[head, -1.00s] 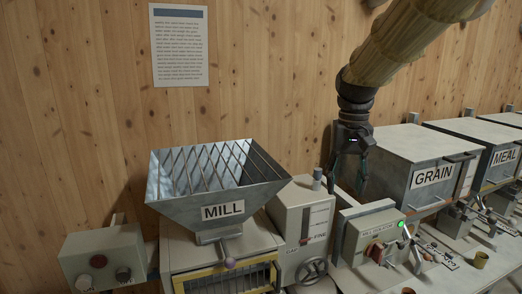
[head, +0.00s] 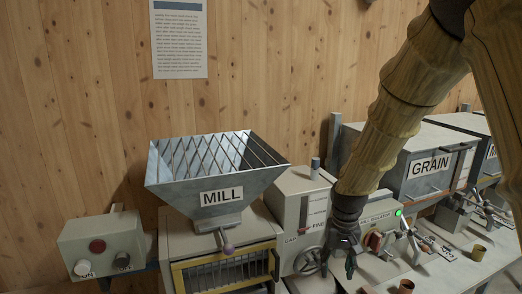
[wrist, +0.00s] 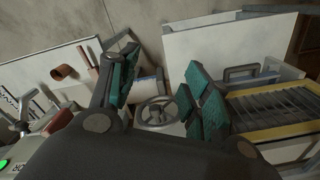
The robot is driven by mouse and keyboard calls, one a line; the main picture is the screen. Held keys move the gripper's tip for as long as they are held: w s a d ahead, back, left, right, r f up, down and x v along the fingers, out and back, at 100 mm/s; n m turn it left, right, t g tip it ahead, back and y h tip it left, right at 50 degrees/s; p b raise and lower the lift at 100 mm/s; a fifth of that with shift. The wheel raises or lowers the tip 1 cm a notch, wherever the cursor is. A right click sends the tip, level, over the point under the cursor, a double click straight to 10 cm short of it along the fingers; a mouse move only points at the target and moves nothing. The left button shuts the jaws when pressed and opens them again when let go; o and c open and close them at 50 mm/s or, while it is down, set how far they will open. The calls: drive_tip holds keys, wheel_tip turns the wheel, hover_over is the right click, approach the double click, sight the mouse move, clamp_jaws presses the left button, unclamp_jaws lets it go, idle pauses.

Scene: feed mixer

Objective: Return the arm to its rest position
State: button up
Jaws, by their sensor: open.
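My gripper (head: 338,262) hangs at the end of my arm, low in front of the mill's gap unit (head: 291,208) and left of the mill isolator box (head: 378,215). In the wrist view my gripper (wrist: 152,88) has its two green-padded fingers spread apart with nothing between them. The handwheel (wrist: 156,112) shows in the gap beyond the fingers. In the head view my forearm and gripper cover part of the isolator box and the bench.
The mill hopper (head: 216,175) stands to the left, with a control box (head: 101,247) beside it. The grain bin (head: 428,170) is at the right. Small brown cups (head: 478,252) stand on the bench. A green light (head: 398,212) glows on the isolator.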

drive_tip(key=s+f+b, duration=0.2)
drive_tip(key=s+f, duration=0.3)
drive_tip(key=f, duration=0.6)
drive_tip(key=s+d+f+b, duration=0.1)
drive_tip(key=s+f, duration=0.4)
drive_tip(key=f, duration=0.5)
drive_tip(key=s+f+b, duration=0.2)
drive_tip(key=s+f, duration=0.2)
drive_tip(key=f, duration=0.7)
drive_tip(key=s+f+b, duration=0.2)
drive_tip(key=s+f, duration=0.5)
drive_tip(key=s, duration=0.3)
drive_tip(key=s+d+f+n+b, duration=0.1)
drive_tip(key=s+f+b, duration=0.1)
drive_tip(key=s+f, duration=0.5)
drive_tip(key=s, duration=0.4)
drive_tip(key=shift+s+f, duration=0.3)
drive_tip(key=shift+f, duration=0.1)
drive_tip(key=shift+c, duration=1.4)
drive_tip(key=shift+a, duration=0.1)
